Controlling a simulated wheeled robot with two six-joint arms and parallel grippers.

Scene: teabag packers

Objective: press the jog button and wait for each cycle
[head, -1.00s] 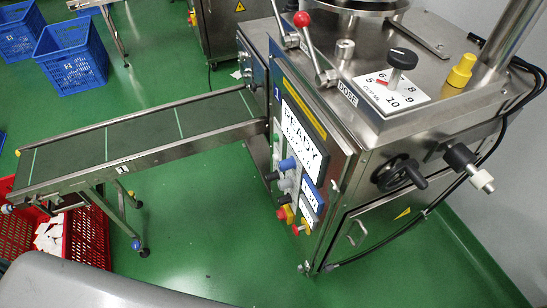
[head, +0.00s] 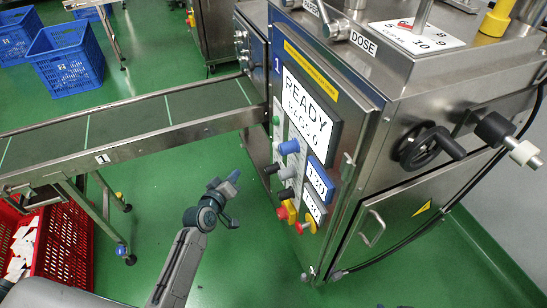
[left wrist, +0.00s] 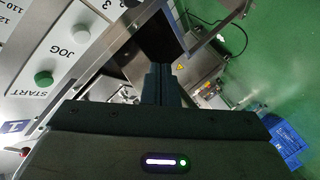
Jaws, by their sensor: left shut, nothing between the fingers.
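The jog button (left wrist: 76,34) is a pale round knob beside the word JOG in the left wrist view. A green START button (left wrist: 43,78) lies below it on the same white panel. In the head view the control panel (head: 310,105) on the steel packing machine (head: 375,120) shows READY with a smaller line under it. My left gripper (head: 229,183) is shut and empty, in front of and to the left of the panel, apart from its buttons. Its closed fingers (left wrist: 160,68) point to the right of the jog button in the wrist view. My right gripper is out of view.
Blue, grey, black, red and yellow knobs (head: 289,147) crowd the panel. A conveyor (head: 130,135) runs left from the machine. A red crate (head: 70,240) with white packets stands at lower left, blue crates (head: 65,65) at upper left. Green floor is open around my arm.

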